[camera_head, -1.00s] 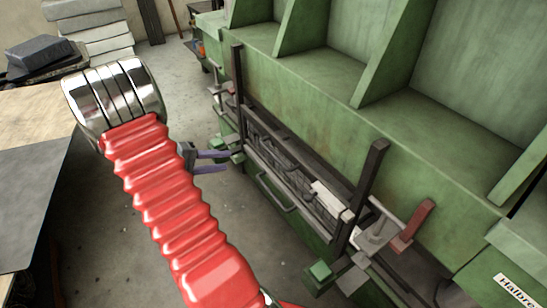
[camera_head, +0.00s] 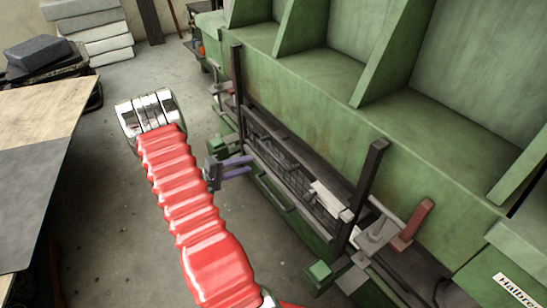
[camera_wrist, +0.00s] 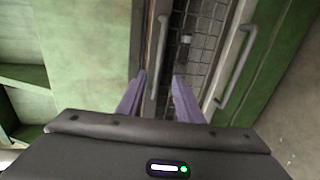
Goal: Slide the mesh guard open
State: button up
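The mesh guard (camera_head: 290,163) is a dark grid panel along the front of the green machine; it also shows in the wrist view (camera_wrist: 203,38). In the wrist view a long bar handle (camera_wrist: 161,50) runs along the left side of the mesh, and a second handle (camera_wrist: 238,66) is on the pale rail to the right. My gripper (camera_wrist: 160,76) has two purple fingers spread apart, with nothing held. The left handle lies between the fingertips in that picture; I cannot tell how far beyond them. In the head view my gripper (camera_head: 250,167) is beside the guard's left part.
The green machine (camera_head: 300,70) with ribs fills the right side. A dark post (camera_head: 369,180) and a red-handled lever (camera_head: 413,222) stand at the guard's right end. A table (camera_head: 40,130) is at the left. Concrete floor lies open between.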

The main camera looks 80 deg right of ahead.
aim_at(274, 156)
jog(key=x, duration=1.3)
jog(key=shift+s+d, duration=0.25)
jog(key=shift+s, duration=0.05)
grip_shut()
